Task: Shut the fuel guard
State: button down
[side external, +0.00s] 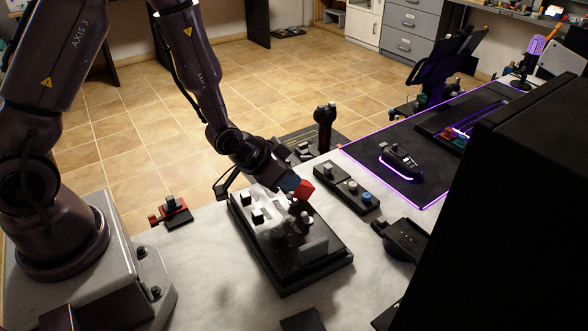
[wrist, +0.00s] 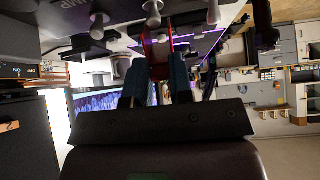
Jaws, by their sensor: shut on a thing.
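The red guard (side external: 305,189) stands up from the far right edge of a black switch panel (side external: 322,262) in the side view. My gripper (side external: 289,184) is at the guard, with its fingertips against it. In the wrist view, red shows between the two dark blue-green fingers (wrist: 158,66), so the gripper is shut on the guard. The guard's hinge and the switch under it are hidden. I cannot read a fuel label.
Silver-topped knobs and levers (side external: 304,217) stand on the panel close to my gripper. A small red-and-black switch box (side external: 174,212) sits left of it. A narrow button box (side external: 347,187) lies to the right, before a purple-edged mat (side external: 425,185). A large black block (side external: 500,220) fills the right.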

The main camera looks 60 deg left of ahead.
jog(key=shift+s+f, duration=0.8)
jog(key=shift+s, duration=0.15)
jog(key=shift+s+f, duration=0.2)
jog(key=shift+f, duration=0.05)
jog(key=shift+s+f, duration=0.2)
jog(key=shift+f, duration=0.05)
jog(key=shift+s+f+t, duration=0.35)
jog(key=shift+f+t, duration=0.15)
jog(key=shift+f, duration=0.05)
jog(key=shift+s+f+t, duration=0.1)
jog(key=shift+f+t, duration=0.3)
jog(key=shift+t, duration=0.3)
